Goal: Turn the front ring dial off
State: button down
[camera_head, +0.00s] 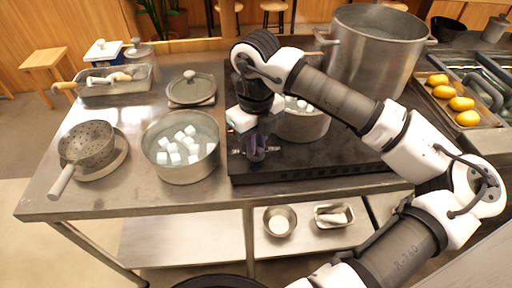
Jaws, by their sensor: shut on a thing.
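The black cooktop (310,165) lies on the steel counter. My gripper (257,153) points down over its front left part. My gripper is shut on a small dark piece between its fingertips, at the place of the front ring dial. The fingers cover most of the dial, so its setting cannot be read. A steel pot (302,126) with white cubes stands on the cooktop just behind and right of my gripper, partly hidden by my arm.
A large stockpot (375,60) stands at the back right of the cooktop. Left of the cooktop are a pot of white cubes (181,172), a lidded pan (191,88) and a colander (87,143). A tray of yellow items (432,72) is at far right.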

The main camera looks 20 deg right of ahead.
jog(key=n+b, duration=0.4)
jog(key=shift+f+b, duration=0.2)
jog(key=shift+b, duration=0.1)
jog(key=shift+r+n+b, duration=0.2)
jog(key=shift+n+b, duration=0.8)
jog(key=shift+n, duration=0.3)
jog(key=c, duration=1.4)
grip_release()
jog(key=shift+r, duration=0.15)
notch_tip(320, 180, up, 14)
jog(key=shift+f, duration=0.2)
